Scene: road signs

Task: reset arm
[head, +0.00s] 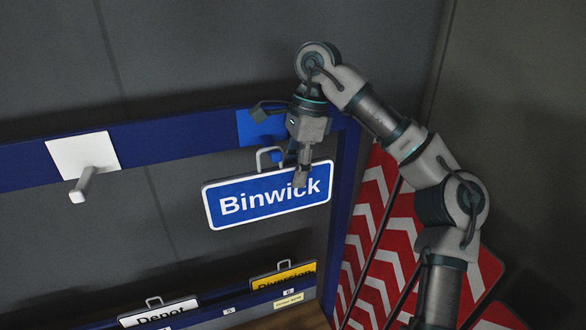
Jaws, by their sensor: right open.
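My right arm comes in from the lower right and bends down at the top. Its gripper (302,174) is open and points down in front of the upper right part of the blue "Binwick" sign (245,203). I see nothing held in it, though its fingers are seen edge-on. I cannot tell whether it touches the sign. The sign is slightly tilted, with a grey loop handle (262,159) on its top edge, below a blue plate (257,128) on the rail. The peg there is mostly hidden by my gripper. My left gripper is not in view.
A blue rail (180,142) carries a white plate with an empty peg (84,184) at left. Below, a rack holds a white "Depot" sign (158,315) and a yellow "Diversion" sign (284,279). Red-and-white chevron boards (398,235) lean at right, behind my arm.

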